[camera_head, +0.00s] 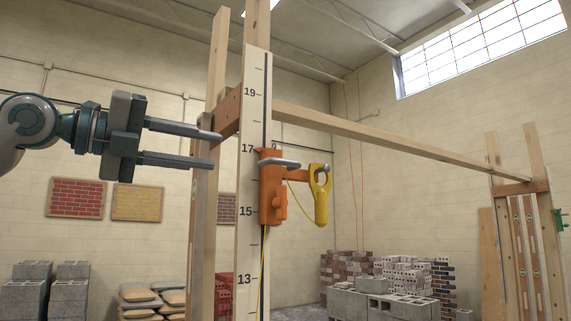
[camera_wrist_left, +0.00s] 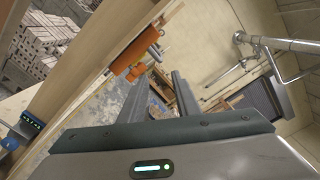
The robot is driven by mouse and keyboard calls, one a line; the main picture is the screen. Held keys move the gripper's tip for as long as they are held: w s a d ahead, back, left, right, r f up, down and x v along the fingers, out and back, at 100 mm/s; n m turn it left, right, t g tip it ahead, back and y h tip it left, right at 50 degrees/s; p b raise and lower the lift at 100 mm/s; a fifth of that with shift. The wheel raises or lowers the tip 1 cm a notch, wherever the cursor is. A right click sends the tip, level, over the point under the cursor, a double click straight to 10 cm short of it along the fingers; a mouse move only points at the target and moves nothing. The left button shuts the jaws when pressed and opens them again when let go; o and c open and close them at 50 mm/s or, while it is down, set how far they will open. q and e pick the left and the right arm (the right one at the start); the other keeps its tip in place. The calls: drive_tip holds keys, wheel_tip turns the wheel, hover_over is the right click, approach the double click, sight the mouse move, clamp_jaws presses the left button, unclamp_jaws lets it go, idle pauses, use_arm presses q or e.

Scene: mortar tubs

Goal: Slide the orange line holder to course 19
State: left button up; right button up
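The orange line holder (camera_head: 271,205) sits on the tall pale course pole (camera_head: 251,120), which has marks 13, 15, 17 and 19. Its top edge is about level with mark 17. A grey rounded bar (camera_head: 283,163) crosses its upper part. A yellow handle-shaped piece (camera_head: 321,196) is at its right, beside an orange arm. My left gripper (camera_head: 213,149) is open and empty, left of the pole at about the height of mark 17, apart from the holder. In the wrist view, the orange holder (camera_wrist_left: 137,47) is beyond the fingers (camera_wrist_left: 158,78), to the upper left. My right gripper is out of view.
A wooden post (camera_head: 203,225) stands behind my left fingertips, close left of the pole. A long wooden rail (camera_head: 390,137) runs back to a second frame at the right. Several brick and block stacks (camera_head: 385,305) stand low behind. The space right of the pole looks open.

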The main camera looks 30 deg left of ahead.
sight(277, 162)
use_arm(q)
drive_tip(key=shift+w, duration=0.15)
drive_tip(key=p+x, duration=0.7)
drive_tip(key=x, duration=0.9)
drive_tip(key=shift+d, duration=0.1)
drive_tip(key=shift+w+d, duration=0.2)
drive_tip(key=shift+w, duration=0.35)
clamp_jaws()
